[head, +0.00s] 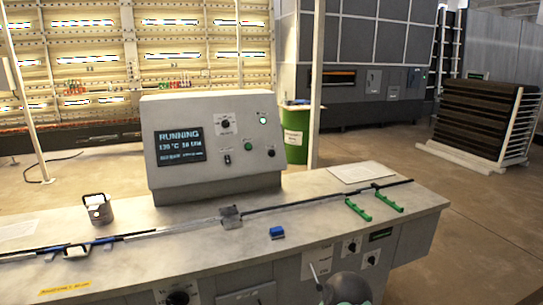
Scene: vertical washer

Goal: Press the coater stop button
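A grey sloped control console (213,145) stands on the back of the long grey bench. Its dark screen (180,146) reads "RUNNING" with 135 °C and smaller text that is hard to read.
The bench top (330,215) holds a metal canister (98,209), a long dark rail, a blue block (277,232) and green handles (358,210). Knobs sit on its front panel. A green bin (297,135) stands behind, and a dark stacked rack (486,120) at right.

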